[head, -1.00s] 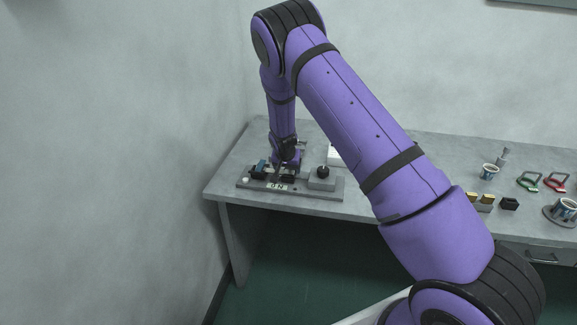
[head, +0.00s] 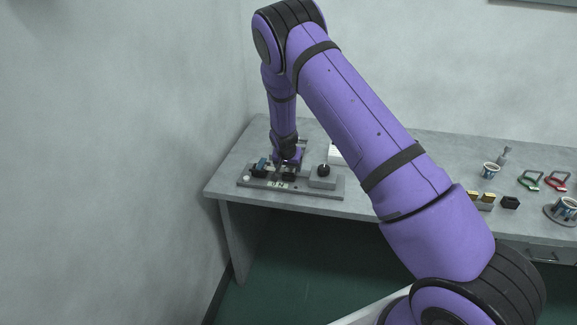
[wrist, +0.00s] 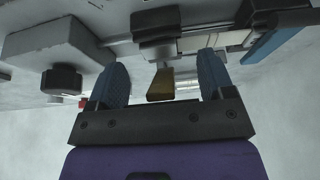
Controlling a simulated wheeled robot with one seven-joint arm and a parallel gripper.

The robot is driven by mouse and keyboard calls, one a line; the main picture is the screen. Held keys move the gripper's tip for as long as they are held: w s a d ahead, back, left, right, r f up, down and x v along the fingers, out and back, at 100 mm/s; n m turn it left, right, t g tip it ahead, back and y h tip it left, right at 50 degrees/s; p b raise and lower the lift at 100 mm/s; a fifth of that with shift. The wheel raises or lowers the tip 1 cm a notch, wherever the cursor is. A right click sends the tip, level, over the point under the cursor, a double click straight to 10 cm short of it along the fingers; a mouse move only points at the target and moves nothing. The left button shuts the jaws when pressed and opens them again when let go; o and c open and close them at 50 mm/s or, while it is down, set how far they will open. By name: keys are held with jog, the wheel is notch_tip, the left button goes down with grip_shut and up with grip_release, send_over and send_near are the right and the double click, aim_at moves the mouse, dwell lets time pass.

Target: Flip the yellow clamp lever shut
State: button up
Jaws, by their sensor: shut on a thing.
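The yellow clamp lever (wrist: 161,84) shows in the wrist view as a short brownish-yellow tab below a dark clamp block (wrist: 158,28). My gripper (wrist: 161,75) has one blue-grey fingertip on each side of the lever and is shut on it; the exact contact is hard to see. In the head view my gripper (head: 287,165) is low over the grey fixture plate (head: 331,193), and the lever is too small and covered to make out there.
A grey block with a black knob (head: 323,171) stands on the plate's right, and a blue-topped part (head: 261,166) on its left. A white box (head: 335,154) is behind.

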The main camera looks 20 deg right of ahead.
jog(key=shift+d, duration=0.1)
jog(key=o, duration=1.2)
jog(key=shift+w+f, duration=0.1)
jog(key=shift+o, duration=0.2)
jog(key=v, duration=1.1)
jog(key=shift+f, duration=0.1)
